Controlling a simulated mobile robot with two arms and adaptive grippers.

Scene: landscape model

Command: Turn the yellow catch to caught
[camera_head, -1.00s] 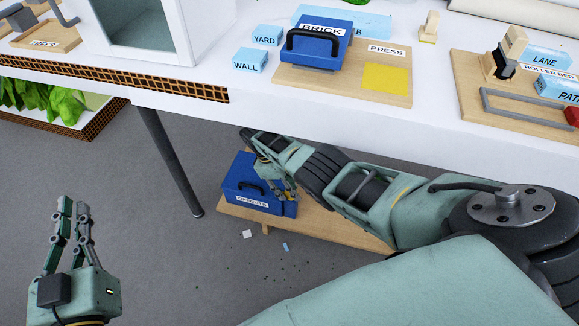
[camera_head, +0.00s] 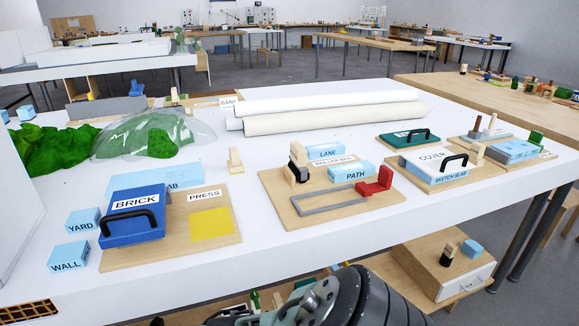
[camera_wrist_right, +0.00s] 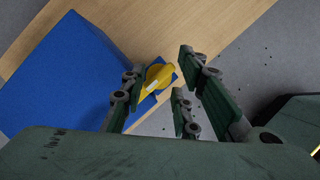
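The yellow catch (camera_wrist_right: 157,78) shows in the right wrist view, at the corner of a blue box (camera_wrist_right: 60,85). A pale mark is on the catch. My right gripper (camera_wrist_right: 162,92) is open, with its green fingers apart on either side of the catch in the picture. I cannot tell whether any finger touches it. In the head view only my right arm (camera_head: 355,295) shows, at the bottom edge; its gripper, the catch and this blue box are hidden there. My left gripper is in neither current view.
The blue box rests on a wooden board (camera_wrist_right: 200,25), with grey floor (camera_wrist_right: 270,60) beyond its edge. Above my right arm is the white table (camera_head: 285,245), bearing the BRICK press board (camera_head: 185,248) and the roller bed board (camera_head: 300,217). A wooden drawer unit (camera_head: 430,265) stands low at right.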

